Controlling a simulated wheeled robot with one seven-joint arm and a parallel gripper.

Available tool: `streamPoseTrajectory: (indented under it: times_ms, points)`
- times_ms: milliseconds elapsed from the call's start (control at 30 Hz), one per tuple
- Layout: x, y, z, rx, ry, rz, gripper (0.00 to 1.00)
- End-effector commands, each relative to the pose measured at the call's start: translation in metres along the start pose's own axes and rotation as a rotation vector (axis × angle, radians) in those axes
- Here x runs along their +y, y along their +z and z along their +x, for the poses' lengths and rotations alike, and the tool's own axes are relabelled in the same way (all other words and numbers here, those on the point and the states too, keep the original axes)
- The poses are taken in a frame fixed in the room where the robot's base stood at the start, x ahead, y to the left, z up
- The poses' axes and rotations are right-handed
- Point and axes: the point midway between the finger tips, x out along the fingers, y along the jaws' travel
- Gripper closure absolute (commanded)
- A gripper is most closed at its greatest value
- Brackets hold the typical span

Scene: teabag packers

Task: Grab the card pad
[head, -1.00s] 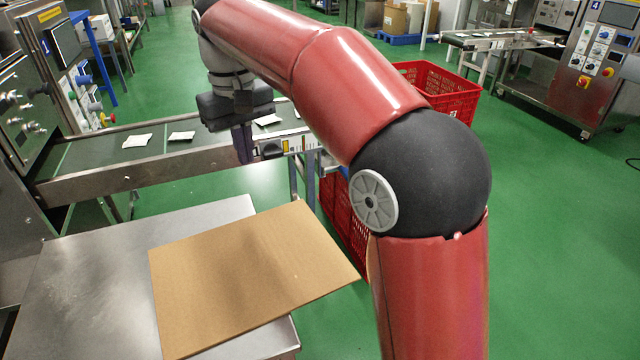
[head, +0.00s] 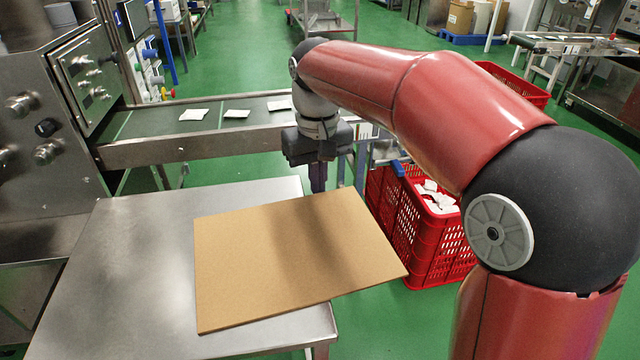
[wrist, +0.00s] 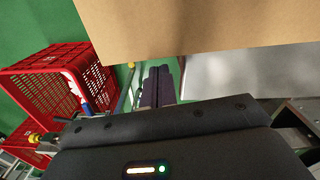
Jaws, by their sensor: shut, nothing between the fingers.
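The card pad (head: 290,265) is a flat brown sheet lying on the steel table (head: 105,270), its right part overhanging the table's right edge. My gripper (head: 318,182) is shut and empty, pointing down just beyond the pad's far edge, near its far right corner. The fingertips look partly hidden behind that edge, and I cannot tell whether they touch it.
A red crate (head: 440,235) with white teabags stands on the floor right of the table. A conveyor (head: 160,152) with several white packets runs behind the table. A steel machine (head: 45,150) stands at the left. Green floor is open beyond the conveyor.

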Motion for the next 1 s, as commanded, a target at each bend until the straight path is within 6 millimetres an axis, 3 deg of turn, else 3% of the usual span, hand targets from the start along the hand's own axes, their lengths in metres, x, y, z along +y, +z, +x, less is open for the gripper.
streamPoseTrajectory:
  times_ms: [500, 733, 1000]
  points:
    - [0.000, 0.011, 0.000, -0.001, -0.001, 0.001, 1.00]
    - [0.001, 0.033, 0.000, 0.000, 0.001, 0.002, 1.00]
    - [0.000, 0.034, 0.000, -0.001, -0.001, 0.001, 1.00]
